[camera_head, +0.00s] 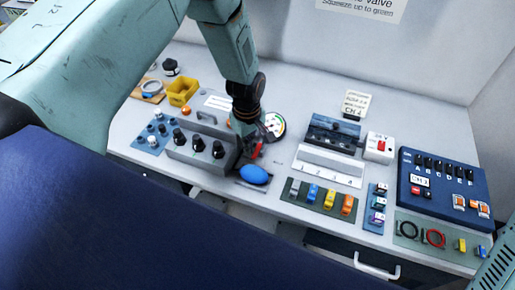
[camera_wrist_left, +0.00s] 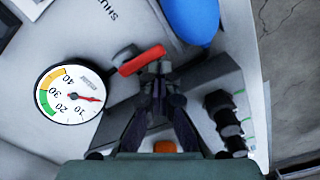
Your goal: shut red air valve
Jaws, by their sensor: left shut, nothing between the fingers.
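The red air valve handle (camera_head: 256,151) shows as a small red bit just below my left gripper (camera_head: 248,128) in the head view. In the left wrist view the red lever (camera_wrist_left: 142,60) is a short bar lying slantwise on a dark fitting. My left gripper (camera_wrist_left: 160,72) is shut and empty, its tips close to the lever's right half; I cannot tell whether they touch it. The round gauge (camera_wrist_left: 70,93) has its red needle near 10. The blue squeeze bulb (camera_wrist_left: 192,15) lies beyond the lever; it also shows in the head view (camera_head: 254,174). My right gripper is out of view.
A grey box with black knobs (camera_head: 203,148) stands left of the valve. A yellow bin (camera_head: 181,91) is behind it. To the right are a panel of coloured switches (camera_head: 319,199) and a blue lettered panel (camera_head: 437,180). Bare bench shows between bulb and switches.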

